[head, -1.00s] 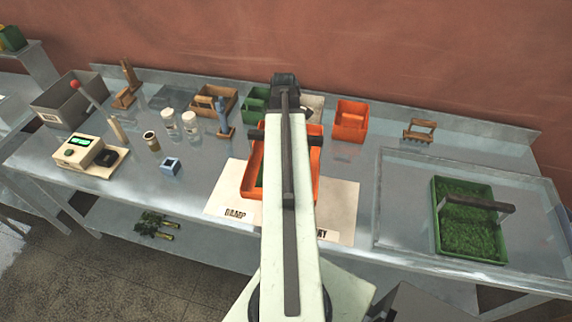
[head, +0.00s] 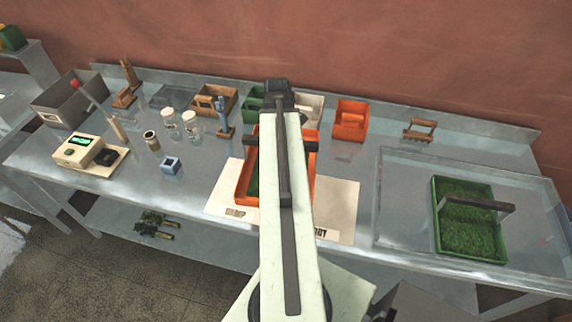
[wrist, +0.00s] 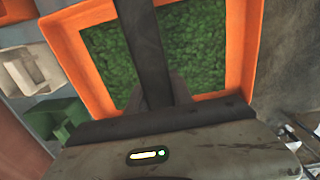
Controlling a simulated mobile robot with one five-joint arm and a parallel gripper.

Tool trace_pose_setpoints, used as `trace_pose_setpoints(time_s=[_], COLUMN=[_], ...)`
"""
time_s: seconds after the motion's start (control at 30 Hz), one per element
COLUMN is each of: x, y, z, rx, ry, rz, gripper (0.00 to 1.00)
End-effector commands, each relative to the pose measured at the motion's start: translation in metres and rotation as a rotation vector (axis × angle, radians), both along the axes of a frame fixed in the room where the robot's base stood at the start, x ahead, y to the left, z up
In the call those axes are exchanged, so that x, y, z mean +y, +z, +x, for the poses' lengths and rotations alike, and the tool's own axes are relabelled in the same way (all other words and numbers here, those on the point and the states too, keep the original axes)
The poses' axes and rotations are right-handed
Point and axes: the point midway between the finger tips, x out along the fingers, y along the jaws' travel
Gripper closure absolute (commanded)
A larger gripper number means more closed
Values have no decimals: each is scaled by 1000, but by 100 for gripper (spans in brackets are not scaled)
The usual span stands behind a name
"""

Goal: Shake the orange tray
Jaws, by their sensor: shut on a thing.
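The orange tray (head: 245,183) is over the white sheet in the middle of the bench, partly hidden by my arm in the head view. In the wrist view its orange rim (wrist: 75,55) frames a green granular fill (wrist: 205,50). A dark handle bar (wrist: 146,40) spans the tray, and my gripper (wrist: 160,95) is shut on it. The tray's underside is hidden, so I cannot tell whether it touches the sheet.
The white sheet (head: 342,205) has printed labels, partly hidden. A green tray (head: 467,237) with green fill stands at right inside a clear-walled enclosure. Jars (head: 190,123), a blue cube (head: 170,165) and a scale (head: 85,150) stand at left. A smaller orange bin (head: 350,120) is behind.

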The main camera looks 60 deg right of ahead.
Motion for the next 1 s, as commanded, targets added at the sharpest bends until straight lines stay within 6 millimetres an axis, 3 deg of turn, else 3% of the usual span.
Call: trace_pose_setpoints(time_s=[0.03, 0.17, 0.4, 0.47, 0.63, 0.83, 1.0], x=[7, 2, -43, -48, -36, 4, 2], y=[0, 0, 0, 0, 0, 0, 0], z=[-1, 0, 2, 1, -1, -2, 0], rx=[0, 0, 0, 0, 0, 0, 0], ry=[1, -1, -3, -2, 0, 2, -1], rz=[-1, -1, -1, -1, 0, -1, -1], gripper=[100, 100, 100, 100, 100, 100, 100])
